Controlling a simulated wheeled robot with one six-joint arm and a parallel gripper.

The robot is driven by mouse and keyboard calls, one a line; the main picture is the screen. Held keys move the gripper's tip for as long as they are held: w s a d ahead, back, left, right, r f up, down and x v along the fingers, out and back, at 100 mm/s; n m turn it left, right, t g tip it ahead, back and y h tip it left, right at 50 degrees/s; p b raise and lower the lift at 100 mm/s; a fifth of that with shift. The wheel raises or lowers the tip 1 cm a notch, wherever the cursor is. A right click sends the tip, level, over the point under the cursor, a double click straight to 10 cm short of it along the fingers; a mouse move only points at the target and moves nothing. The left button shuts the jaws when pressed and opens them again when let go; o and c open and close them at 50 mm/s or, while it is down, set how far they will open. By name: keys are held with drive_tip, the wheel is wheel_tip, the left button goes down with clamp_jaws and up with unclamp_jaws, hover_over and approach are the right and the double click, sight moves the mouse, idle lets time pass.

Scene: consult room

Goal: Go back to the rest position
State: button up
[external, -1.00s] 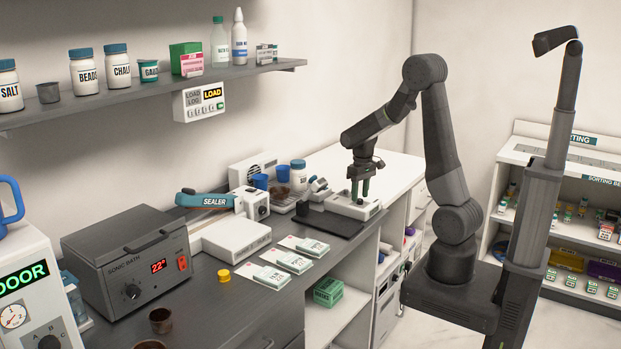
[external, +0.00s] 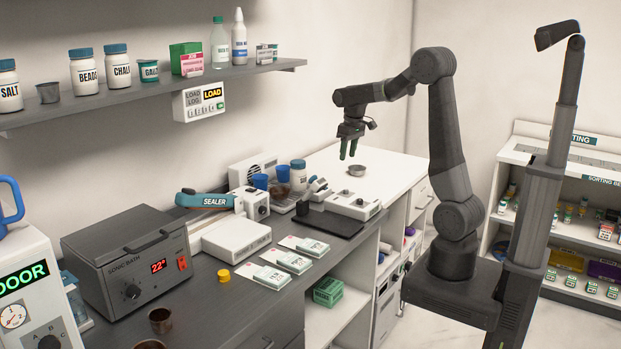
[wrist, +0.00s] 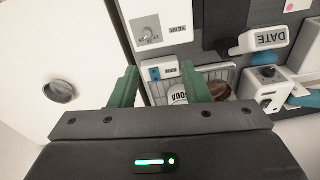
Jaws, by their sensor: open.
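My gripper (external: 349,149) is raised above the counter in the external view, with its green fingers pointing down. It is open with nothing between the fingers. In the wrist view the two green fingers (wrist: 157,88) are apart over the counter.
A wire basket (wrist: 215,75) holds a soda jar and a brown cup. A shelf (external: 150,95) with jars hangs on the wall at left. The air around my raised gripper is free.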

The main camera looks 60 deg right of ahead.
drive_tip(key=w+d+n+t+p, duration=0.1)
drive_tip(key=w+d+p, duration=0.1)
drive_tip(key=w, duration=0.5)
drive_tip(key=shift+w+d+r+t+p, duration=0.3)
drive_tip(key=shift+w+d+r+p, duration=0.1)
drive_tip(key=shift+p, duration=0.5)
drive_tip(key=shift+f, duration=0.1)
